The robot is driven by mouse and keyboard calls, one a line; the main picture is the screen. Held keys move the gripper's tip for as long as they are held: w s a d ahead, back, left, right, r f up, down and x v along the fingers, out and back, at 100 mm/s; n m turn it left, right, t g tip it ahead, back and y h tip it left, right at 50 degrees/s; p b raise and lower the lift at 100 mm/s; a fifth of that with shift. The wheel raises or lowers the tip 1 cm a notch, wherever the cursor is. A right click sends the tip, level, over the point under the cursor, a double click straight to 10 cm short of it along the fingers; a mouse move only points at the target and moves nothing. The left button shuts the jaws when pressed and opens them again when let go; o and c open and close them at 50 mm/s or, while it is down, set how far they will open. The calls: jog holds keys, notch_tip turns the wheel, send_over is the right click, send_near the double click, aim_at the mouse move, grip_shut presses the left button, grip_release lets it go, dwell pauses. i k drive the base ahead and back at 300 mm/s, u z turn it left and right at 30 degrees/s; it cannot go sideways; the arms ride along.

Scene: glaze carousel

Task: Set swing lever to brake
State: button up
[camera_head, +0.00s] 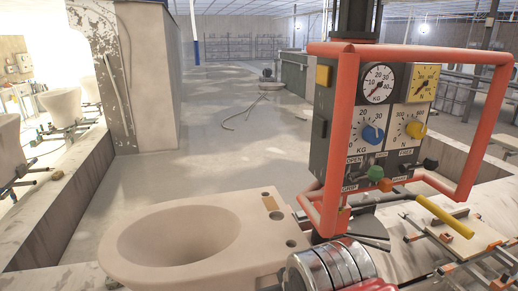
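A grey control panel (339,122) hangs inside an orange tubular frame (487,120). At its lower right, small labels appear to read FREE above and BRAKE below. Beside them a short lever with a black knob (430,164) points right, seemingly nearer the FREE label; its exact setting is hard to tell. At the lower left, by the OPEN and GRIP labels, are a green knob (375,173) and an orange knob (385,185). I cannot make out my gripper in this view.
A pale toilet bowl (125,252) lies in front, left of the panel. Silver discs (325,263) stand at the bottom centre. A yellow handle (444,215) and metal rods are at right. Open floor (225,165) stretches behind. More bowls (62,106) stand at far left.

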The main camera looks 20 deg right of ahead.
aim_at(430, 163)
jog(key=z, duration=4.1)
jog(key=i, duration=0.1)
jog(key=u, duration=2.8)
